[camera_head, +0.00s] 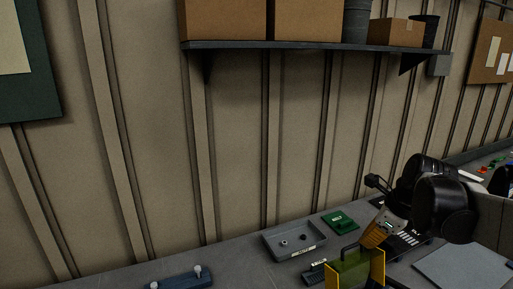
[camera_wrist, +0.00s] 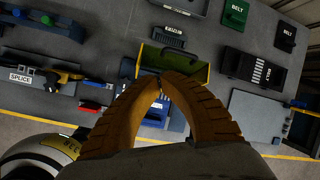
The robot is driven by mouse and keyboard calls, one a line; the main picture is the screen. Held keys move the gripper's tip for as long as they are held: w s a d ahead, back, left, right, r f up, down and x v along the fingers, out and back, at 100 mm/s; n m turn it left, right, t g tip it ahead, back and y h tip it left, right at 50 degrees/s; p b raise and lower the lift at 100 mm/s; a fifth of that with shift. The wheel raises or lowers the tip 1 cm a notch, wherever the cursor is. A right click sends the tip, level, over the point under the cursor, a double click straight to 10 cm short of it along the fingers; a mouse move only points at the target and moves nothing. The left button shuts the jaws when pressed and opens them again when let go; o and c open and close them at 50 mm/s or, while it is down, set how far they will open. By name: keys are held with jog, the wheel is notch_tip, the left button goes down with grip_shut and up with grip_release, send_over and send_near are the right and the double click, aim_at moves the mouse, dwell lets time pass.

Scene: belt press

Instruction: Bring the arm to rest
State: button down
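My gripper (camera_head: 378,236) shows at the right of the head view, its orange-brown fingers pointing down over the bench behind a yellow-and-olive box. In the wrist view my gripper (camera_wrist: 160,77) has its two ribbed fingers arched together, with the tips meeting or almost meeting. Nothing shows held between the tips. The gap lower between the fingers shows a blue thing beyond them. My arm reaches in from the right edge of the head view. Whether the fingers are clear of the box cannot be told for certain.
The yellow-and-olive box (camera_head: 356,271) with a raised dark handle stands near my gripper. A grey tray (camera_head: 270,248) with small parts and a green block (camera_head: 340,221) lie left of it. A grey plate (camera_head: 463,268) lies to the right. A shelf (camera_head: 310,44) with boxes hangs above.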

jog(key=s+a+f+n+t+b, duration=0.1)
jog(key=s+a+f+n+b, duration=0.2)
jog(key=n, duration=0.6)
jog(key=s+a+f+n+b, duration=0.4)
jog(key=s+a+f+n, duration=0.1)
jog(key=s+n, duration=0.3)
jog(key=s+a+f+n+t+h+b, duration=0.1)
jog(key=s+a+f+n+b, duration=0.2)
jog(key=n, duration=0.6)
notch_tip(320, 180, down, 3)
jog(key=shift+s+a+n+t, duration=0.3)
jog(key=shift+s+a, duration=0.2)
jog(key=shift+s, duration=0.65)
